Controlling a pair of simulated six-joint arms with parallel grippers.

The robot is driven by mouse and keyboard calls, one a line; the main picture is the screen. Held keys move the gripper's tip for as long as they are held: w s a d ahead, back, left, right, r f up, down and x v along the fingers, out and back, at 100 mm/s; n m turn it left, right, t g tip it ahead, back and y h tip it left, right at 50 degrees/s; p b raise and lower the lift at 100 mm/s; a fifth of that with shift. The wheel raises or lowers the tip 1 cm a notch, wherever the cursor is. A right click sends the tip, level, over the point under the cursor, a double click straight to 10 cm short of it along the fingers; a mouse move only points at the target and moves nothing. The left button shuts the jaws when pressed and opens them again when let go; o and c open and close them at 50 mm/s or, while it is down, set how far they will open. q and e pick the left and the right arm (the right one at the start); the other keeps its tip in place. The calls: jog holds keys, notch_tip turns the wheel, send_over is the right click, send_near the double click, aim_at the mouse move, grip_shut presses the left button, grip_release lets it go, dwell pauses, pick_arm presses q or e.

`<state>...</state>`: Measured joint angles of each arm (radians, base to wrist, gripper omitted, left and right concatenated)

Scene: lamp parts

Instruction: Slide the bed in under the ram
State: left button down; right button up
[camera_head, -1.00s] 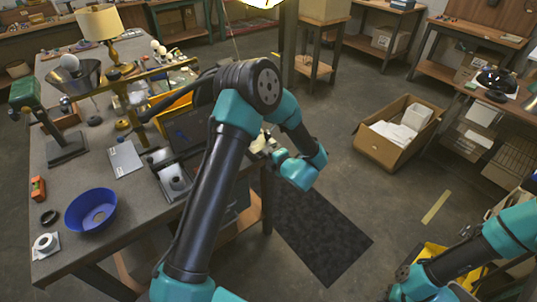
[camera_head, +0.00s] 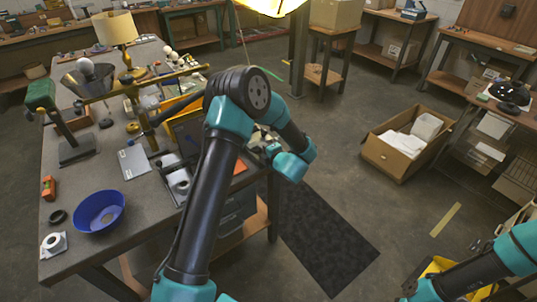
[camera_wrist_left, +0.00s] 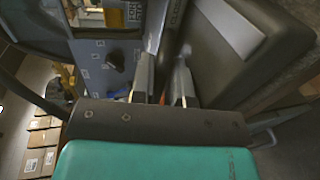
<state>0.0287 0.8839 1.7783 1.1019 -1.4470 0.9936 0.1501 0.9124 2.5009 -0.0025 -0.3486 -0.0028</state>
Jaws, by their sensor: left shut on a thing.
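My left gripper (camera_wrist_left: 163,74) shows in the left wrist view with its two fingers close together, shut on a narrow grey part between them. The part is mostly hidden, so I cannot tell whether it belongs to the bed. A dark rounded block with a paler flat strip (camera_wrist_left: 225,35) stands just right of the fingers. A grey panel with small labels (camera_wrist_left: 105,60) is on the left. In the head view my left arm hides much of the area by the table's right edge. A green upright press-like stand (camera_head: 42,97) is at the table's left; I cannot make out a bed or ram.
The table holds a blue bowl (camera_head: 99,211), a flat grey plate (camera_head: 133,161), a metal cone (camera_head: 88,80) and a lamp (camera_head: 115,30). An open cardboard box (camera_head: 400,155) stands on the floor at right. A dark mat (camera_head: 325,240) lies beside the table.

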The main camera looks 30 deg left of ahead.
pick_arm(q)
jog(key=shift+w+r, duration=0.1)
jog(key=shift+r, duration=0.05)
jog(key=c, duration=1.2)
grip_release()
jog(key=shift+o, duration=0.2)
jog(key=shift+s+d+f, duration=0.1)
jog(key=shift+s+f, duration=0.1)
jog(key=shift+f, duration=0.05)
